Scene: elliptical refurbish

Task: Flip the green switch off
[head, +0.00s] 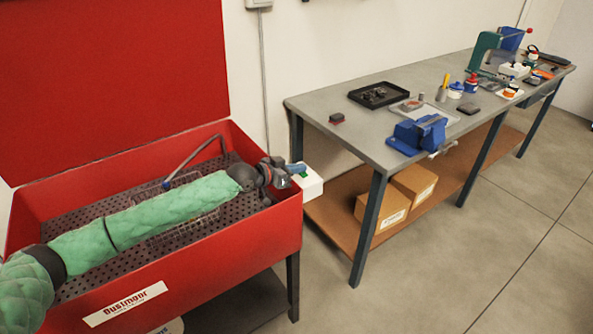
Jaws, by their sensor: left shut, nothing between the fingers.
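A small white switch box (311,186) is at the right end of the red parts washer. A bit of green, the green switch (302,174), shows on its top, partly covered by my gripper. Whether the switch is on or off cannot be told. My left arm, in a green sleeve, reaches across the washer from the left. My left gripper (296,169), with blue fingertips, is shut and empty right at the top of the box. Whether it touches the switch is too small to tell. My right gripper is out of view.
The red washer (250,237) has its lid (105,75) raised, with a wire basket (185,232) and a bent hose (193,155) inside. A grey workbench (345,103) to the right holds a blue vise (420,133), a black tray (380,95) and tools. Open floor lies in front.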

